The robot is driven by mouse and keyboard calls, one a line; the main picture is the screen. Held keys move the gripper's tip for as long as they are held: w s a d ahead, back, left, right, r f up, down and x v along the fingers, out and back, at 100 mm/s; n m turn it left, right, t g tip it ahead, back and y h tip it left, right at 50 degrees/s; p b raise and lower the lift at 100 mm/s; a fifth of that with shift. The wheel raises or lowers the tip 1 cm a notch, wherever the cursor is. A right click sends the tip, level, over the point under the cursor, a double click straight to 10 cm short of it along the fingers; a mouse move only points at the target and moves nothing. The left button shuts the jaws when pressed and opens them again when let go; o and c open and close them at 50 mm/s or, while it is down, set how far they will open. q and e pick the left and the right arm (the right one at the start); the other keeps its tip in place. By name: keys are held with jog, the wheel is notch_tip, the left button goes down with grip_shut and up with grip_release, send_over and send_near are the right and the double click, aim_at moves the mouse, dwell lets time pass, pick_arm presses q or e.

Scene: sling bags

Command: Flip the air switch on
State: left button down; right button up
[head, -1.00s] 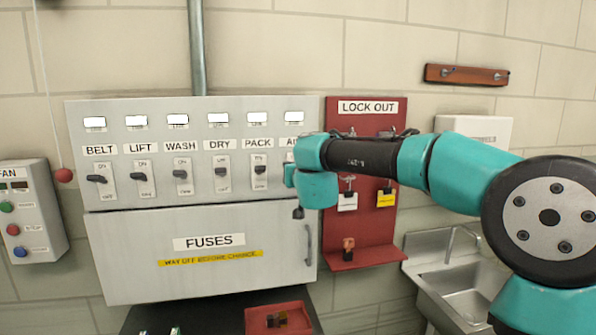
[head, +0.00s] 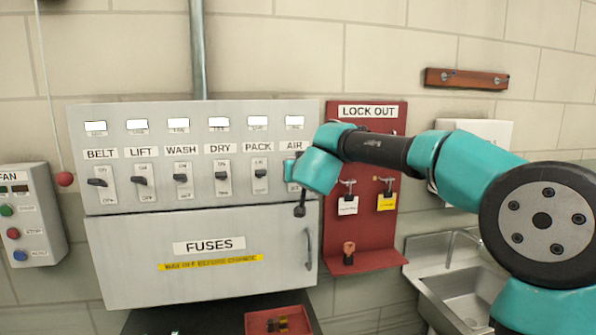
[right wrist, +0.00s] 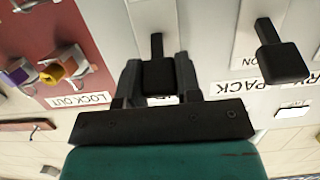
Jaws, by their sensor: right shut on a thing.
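The AIR switch is the last in the row on the grey panel (head: 200,106), under its AIR label (head: 294,145). In the head view my right wrist covers most of it, so whether it stands at on or off cannot be told. In the right wrist view, which is upside down, its black lever (right wrist: 157,78) sits between the two fingers of my right gripper (right wrist: 158,68), which is shut on it. The PACK lever (right wrist: 283,62) stands beside it, clear of the fingers. My left gripper is not in view.
The BELT (head: 97,182), LIFT, WASH, DRY and PACK switches run to the left. A fuse door (head: 130,265) is below. The red lock-out board (head: 370,235) with tagged padlocks is close on the right. A red tray (head: 290,325) lies below; a sink (head: 455,285) stands at lower right.

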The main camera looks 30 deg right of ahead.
jog(key=o, duration=0.9)
jog(key=v, duration=1.7)
jog(key=shift+s, duration=0.2)
